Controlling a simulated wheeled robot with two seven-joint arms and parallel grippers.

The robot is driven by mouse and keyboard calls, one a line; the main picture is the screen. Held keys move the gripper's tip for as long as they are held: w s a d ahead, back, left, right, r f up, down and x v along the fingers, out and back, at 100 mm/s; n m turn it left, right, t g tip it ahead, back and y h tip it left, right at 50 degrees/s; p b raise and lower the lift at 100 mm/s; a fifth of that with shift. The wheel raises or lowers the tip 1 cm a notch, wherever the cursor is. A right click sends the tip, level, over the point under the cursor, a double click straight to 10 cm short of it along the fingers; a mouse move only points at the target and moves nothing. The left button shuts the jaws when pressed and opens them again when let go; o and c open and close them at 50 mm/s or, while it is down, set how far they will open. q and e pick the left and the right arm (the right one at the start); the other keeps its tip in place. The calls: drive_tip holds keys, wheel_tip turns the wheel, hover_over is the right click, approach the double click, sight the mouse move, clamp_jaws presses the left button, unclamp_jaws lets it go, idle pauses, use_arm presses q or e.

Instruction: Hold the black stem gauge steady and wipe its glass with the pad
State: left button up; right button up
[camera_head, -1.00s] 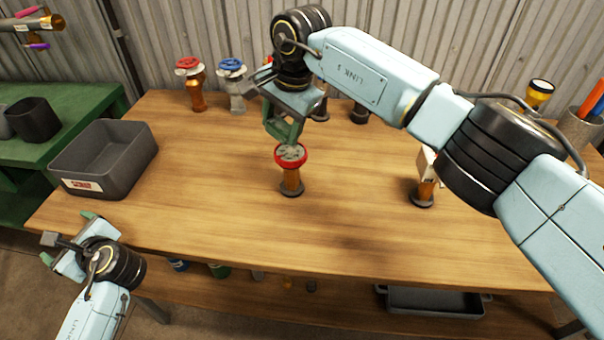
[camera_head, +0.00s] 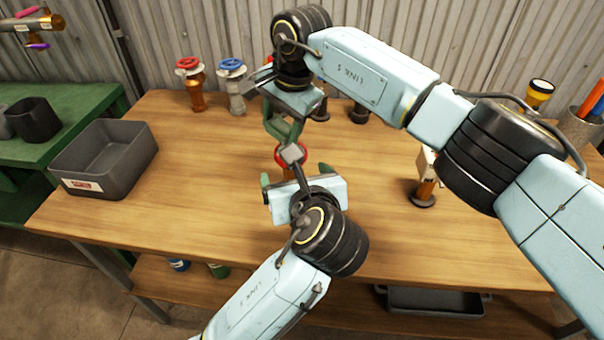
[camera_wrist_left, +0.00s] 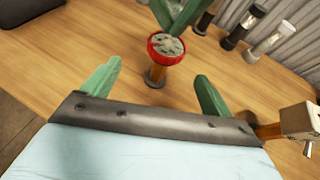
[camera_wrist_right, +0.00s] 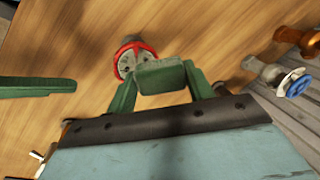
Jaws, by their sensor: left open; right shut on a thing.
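A gauge-like fitting with a red rim, mottled grey face and copper-orange stem (camera_wrist_left: 158,74) stands upright mid-table; its stem is not black. In the head view my left arm hides most of it. My left gripper (camera_wrist_left: 157,79) is open and empty, its fingers spread to either side, with the stem ahead between them; I see no contact. My right gripper (camera_head: 283,132) is above the red rim, shut on a green block (camera_wrist_right: 160,77), apparently the pad. The block overlaps the face in the right wrist view; I cannot tell if they touch. A black-stemmed piece (camera_wrist_left: 241,30) stands behind.
A copper valve with red wheel (camera_head: 195,94) and a grey one with blue wheel (camera_head: 235,96) stand at the back. A grey bin (camera_head: 104,172) is on the left. An orange-stemmed piece (camera_head: 425,190) stands right. The front right tabletop is clear.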

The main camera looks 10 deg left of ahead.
use_arm(q)
drive_tip(key=x, duration=0.7)
drive_tip(key=d+x, duration=0.1)
drive_tip(key=x, duration=0.3)
drive_tip(key=shift+w+a, duration=0.15)
drive_tip(key=shift+w, duration=0.25)
drive_tip(key=c, duration=1.3)
